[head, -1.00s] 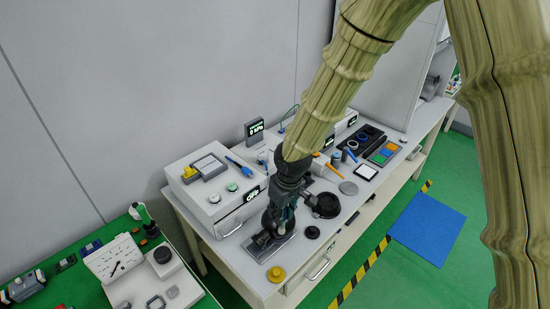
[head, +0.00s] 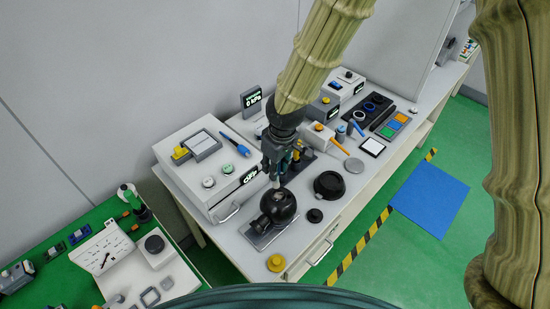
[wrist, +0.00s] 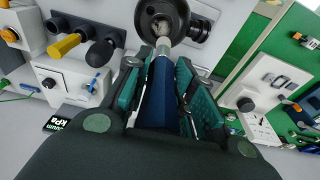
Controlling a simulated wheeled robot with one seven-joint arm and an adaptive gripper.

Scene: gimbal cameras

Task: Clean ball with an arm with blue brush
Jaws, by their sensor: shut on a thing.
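The black ball (head: 281,205) sits on a grey plate near the front of the white bench. In the wrist view, a dark round body with a hollow (wrist: 160,18), which looks like the ball, is straight ahead. My gripper (head: 279,176) is just above the ball, pointing down. It is shut on a blue-handled brush (wrist: 163,92) with a metal collar and pale tip. The tip overlaps the hollow; I cannot tell whether it touches. Another blue brush (head: 236,139) lies on the white box.
A black round part (head: 329,185) and a small black knob (head: 315,215) stand right of the ball. A yellow knob (head: 276,262) is at the front edge. The white box (head: 205,165) stands to the left. A green table (head: 80,255) is at lower left.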

